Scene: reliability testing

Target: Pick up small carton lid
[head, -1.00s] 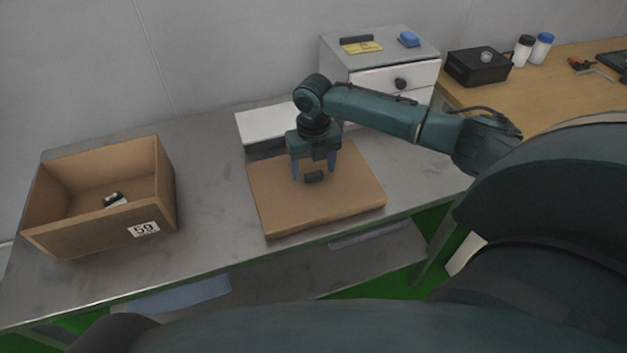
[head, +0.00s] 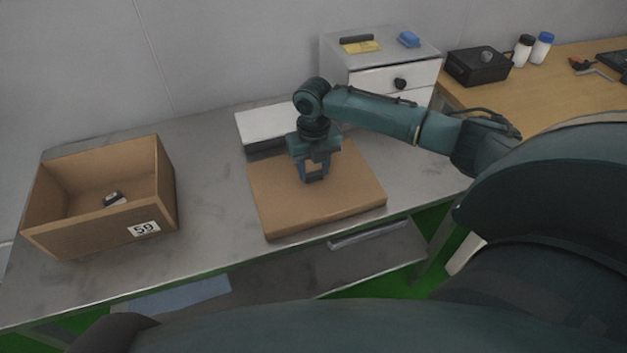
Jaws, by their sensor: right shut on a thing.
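The carton lid (head: 350,197) is a flat brown board-like cover with a dark handle on top. It lies on the grey metal table, right of the open carton. My right gripper (head: 313,179) points down over the middle of the lid and is shut on the lid's dark handle, which the fingers mostly hide. The lid looks flat on the table. The open brown carton (head: 100,224), labelled 59, stands at the left with a small dark and white item (head: 115,198) inside. My left gripper is not in view.
A white-topped box (head: 270,124) lies directly behind the lid. A grey drawer cabinet (head: 385,62) stands at the back. A wooden table (head: 560,80) at the right holds a black box (head: 477,68) and two bottles. The grey table (head: 215,180) is clear between carton and lid.

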